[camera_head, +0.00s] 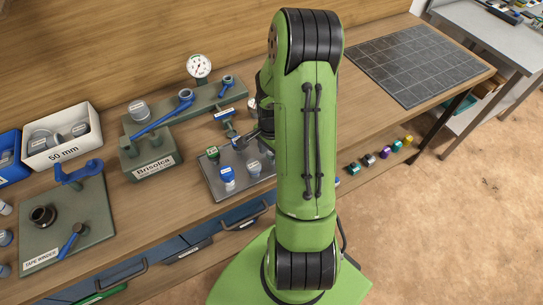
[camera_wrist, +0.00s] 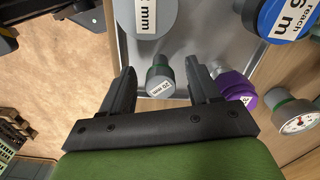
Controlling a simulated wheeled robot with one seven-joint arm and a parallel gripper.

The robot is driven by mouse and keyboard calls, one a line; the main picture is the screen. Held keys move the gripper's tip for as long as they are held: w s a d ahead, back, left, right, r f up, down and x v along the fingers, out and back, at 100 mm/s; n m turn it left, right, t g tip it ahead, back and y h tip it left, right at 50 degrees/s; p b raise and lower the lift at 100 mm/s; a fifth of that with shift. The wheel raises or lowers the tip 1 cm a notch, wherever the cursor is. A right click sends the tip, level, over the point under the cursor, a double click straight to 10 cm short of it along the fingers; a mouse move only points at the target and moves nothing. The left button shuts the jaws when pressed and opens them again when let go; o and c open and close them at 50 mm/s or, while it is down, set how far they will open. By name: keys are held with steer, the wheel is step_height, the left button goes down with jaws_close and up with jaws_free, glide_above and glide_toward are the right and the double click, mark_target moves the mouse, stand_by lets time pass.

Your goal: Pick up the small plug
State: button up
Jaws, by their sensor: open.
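A small grey plug (camera_wrist: 160,82) with a dark green collar and a white label that seems to read 20 mm shows in the wrist view, on the metal tray (camera_wrist: 195,20). My gripper (camera_wrist: 158,72) is open, with one finger on each side of the plug in the picture. I cannot tell whether either finger touches it. In the head view my gripper (camera_head: 252,140) is over the back of the tray (camera_head: 228,197), partly hidden by my arm. I cannot pick out the small plug there with certainty.
Near the plug in the wrist view are a larger grey cap (camera_wrist: 148,14), a blue cap (camera_wrist: 288,14), a purple-ringed fitting (camera_wrist: 236,88) and a gauge (camera_wrist: 296,124). In the head view a green Brisolca block (camera_head: 152,160) stands left of the tray, and a dark grid mat (camera_head: 415,65) lies right.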

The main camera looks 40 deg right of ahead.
steer(key=shift+f, duration=0.5)
jaws_close()
step_height(320, 180, up, 10)
steer(key=shift+r+p, duration=0.1)
steer(key=shift+p, duration=0.75)
